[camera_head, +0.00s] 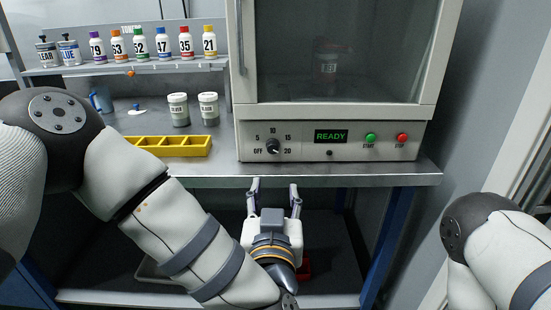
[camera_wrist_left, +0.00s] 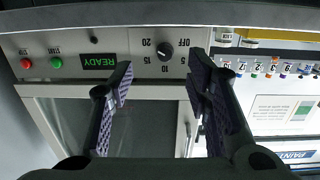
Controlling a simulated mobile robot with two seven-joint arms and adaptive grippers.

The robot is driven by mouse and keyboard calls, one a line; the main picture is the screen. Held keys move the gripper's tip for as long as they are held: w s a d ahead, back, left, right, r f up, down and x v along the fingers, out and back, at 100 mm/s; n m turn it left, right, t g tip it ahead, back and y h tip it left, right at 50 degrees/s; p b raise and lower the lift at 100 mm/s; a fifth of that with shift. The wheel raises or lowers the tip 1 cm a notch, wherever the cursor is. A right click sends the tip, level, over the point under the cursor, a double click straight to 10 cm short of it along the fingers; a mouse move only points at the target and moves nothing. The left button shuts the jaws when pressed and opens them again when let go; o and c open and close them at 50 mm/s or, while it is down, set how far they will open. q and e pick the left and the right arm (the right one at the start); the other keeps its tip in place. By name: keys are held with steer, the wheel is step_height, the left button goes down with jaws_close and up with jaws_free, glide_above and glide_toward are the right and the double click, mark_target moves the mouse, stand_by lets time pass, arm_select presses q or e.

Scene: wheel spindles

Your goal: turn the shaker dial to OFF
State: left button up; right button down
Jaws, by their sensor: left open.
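The shaker dial (camera_head: 272,147) is a small dark round knob on the shaker's front panel, ringed by the marks OFF, 5, 10, 15 and 20. It also shows in the left wrist view (camera_wrist_left: 165,52), where the panel appears upside down. I cannot tell for sure which mark its pointer faces. The shaker (camera_head: 336,157) is a pale cabinet whose green display reads READY. My left gripper (camera_head: 274,187) is open and empty, below the dial and apart from it. In the left wrist view the dial shows between and beyond its fingers (camera_wrist_left: 160,80). My right gripper is out of view.
Green START (camera_head: 370,138) and red STOP (camera_head: 402,138) buttons sit right of the display. A yellow tray (camera_head: 180,150) and two lidded cups (camera_head: 178,109) stand left of the shaker. The metal counter edge (camera_head: 345,180) runs just above my left fingertips. Numbered bottles line the shelf.

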mark_target(273, 150)
arm_select(q)
steer(key=shift+t+y, duration=0.3)
steer(key=w, duration=0.4)
steer(key=w+r+b, duration=0.1)
steer(key=w, duration=0.7)
steer(key=shift+a+r+b, duration=0.25)
steer(key=shift+r+b, duration=0.05)
steer(key=shift+w+r, duration=0.15)
steer(key=shift+w, duration=0.1)
jaws_close()
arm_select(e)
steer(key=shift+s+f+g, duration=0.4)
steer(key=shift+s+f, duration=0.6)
